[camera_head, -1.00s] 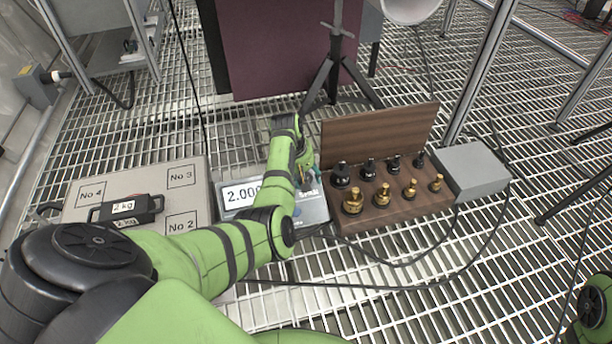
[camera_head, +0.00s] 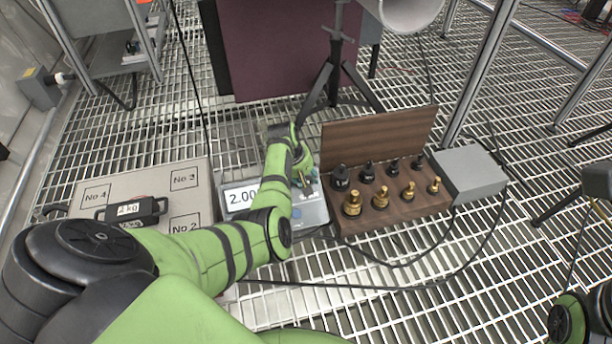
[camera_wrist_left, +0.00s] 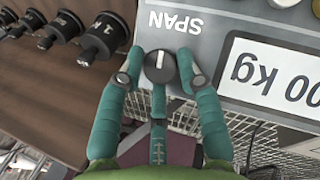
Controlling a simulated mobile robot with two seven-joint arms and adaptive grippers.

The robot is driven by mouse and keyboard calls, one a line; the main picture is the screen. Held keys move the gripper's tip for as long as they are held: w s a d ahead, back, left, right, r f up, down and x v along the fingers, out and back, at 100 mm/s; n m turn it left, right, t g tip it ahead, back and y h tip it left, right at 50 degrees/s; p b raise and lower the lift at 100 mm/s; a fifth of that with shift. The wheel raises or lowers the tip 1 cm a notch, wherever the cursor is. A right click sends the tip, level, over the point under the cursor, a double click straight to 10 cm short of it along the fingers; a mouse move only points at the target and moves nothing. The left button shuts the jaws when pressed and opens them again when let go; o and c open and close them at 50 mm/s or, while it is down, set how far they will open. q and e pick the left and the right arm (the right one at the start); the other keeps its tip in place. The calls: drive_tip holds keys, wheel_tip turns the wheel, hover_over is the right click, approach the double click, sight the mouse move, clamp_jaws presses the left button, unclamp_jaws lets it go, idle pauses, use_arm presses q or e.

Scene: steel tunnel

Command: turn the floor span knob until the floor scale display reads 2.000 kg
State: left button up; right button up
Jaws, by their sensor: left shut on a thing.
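The floor scale display (camera_head: 237,198) shows "2.00" in the head view, with the rest behind my left arm. In the left wrist view the display (camera_wrist_left: 275,72) is upside down and shows the ending "00 kg". The black floor span knob (camera_wrist_left: 160,67) sits beside the word SPAN on the grey panel. My left gripper (camera_wrist_left: 162,78) has its two teal fingers on either side of the knob, shut on it. It also shows in the head view (camera_head: 303,178), partly hidden. My right gripper's fingers do not show.
A scale platform (camera_head: 185,180) with numbered corners bears a black 2 kg weight (camera_head: 128,210). Right of the display stands an open wooden box (camera_head: 395,215) with brass and black weights. A grey box (camera_head: 470,172), cables and a tripod (camera_head: 335,75) are near.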

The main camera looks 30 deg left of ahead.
use_arm(q)
drive_tip(key=o, duration=1.1)
drive_tip(key=shift+s+d+f, duration=0.25)
drive_tip(key=shift+d, duration=0.1)
drive_tip(key=shift+w+a+r, duration=0.1)
drive_tip(key=shift+a+r, duration=0.05)
drive_tip(key=shift+a+r, duration=0.1)
drive_tip(key=shift+r, duration=0.45)
drive_tip(key=v, duration=1)
drive_tip(key=shift+s+r, duration=0.3)
drive_tip(key=shift+s, duration=0.05)
